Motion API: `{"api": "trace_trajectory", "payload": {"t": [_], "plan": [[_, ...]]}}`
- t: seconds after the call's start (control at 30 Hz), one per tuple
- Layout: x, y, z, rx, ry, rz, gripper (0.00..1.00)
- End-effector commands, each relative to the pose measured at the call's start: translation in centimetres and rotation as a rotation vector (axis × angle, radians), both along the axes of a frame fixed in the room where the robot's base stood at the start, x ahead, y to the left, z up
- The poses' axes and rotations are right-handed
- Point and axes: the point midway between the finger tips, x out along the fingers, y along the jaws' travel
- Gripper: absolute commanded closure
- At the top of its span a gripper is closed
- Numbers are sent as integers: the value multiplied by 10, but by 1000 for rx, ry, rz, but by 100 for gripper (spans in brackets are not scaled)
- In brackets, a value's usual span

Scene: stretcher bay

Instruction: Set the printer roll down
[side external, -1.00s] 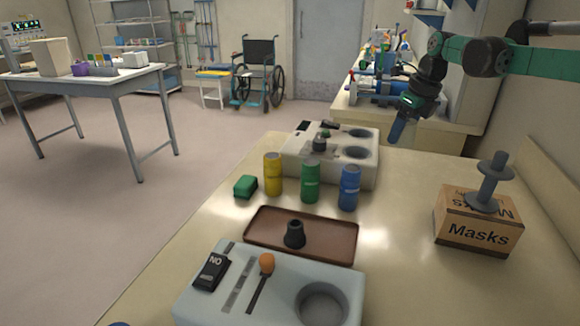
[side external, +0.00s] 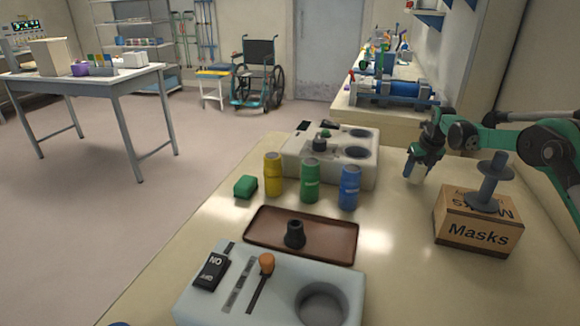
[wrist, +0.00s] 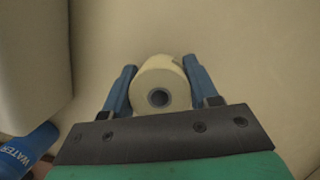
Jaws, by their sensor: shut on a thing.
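The printer roll, cream white with a grey-blue core, sits between the two blue fingers of my gripper in the wrist view (wrist: 146,82). My gripper (wrist: 160,70) is shut on it, one finger on each side. In the side view my gripper (side external: 415,168) points down over the back right of the table, left of and behind the Masks box. The pale roll (side external: 418,175) shows small at its fingertips, low near the tabletop. I cannot tell whether its underside touches the table.
A Masks box (side external: 476,233) with a grey spindle (side external: 492,180) on top stands to the right. A pale holder with round wells (side external: 330,165) and a blue can (side external: 349,188) stand left. The tabletop (side external: 400,225) in front of my gripper is clear.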

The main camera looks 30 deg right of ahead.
Motion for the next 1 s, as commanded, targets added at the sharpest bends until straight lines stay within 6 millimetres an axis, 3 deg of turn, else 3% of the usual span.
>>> {"api": "trace_trajectory", "payload": {"t": [0.1, 0.47, 0.5, 0.6, 1.0], "plan": [[0, 0, -12, 0, 0, 1, 100], [0, 0, -16, 0, 0, 1, 100], [0, 0, -16, 0, 0, 2, 44], [0, 0, -16, 0, 0, 2, 16], [-1, 1, -10, 0, 0, 2, 15]]}}
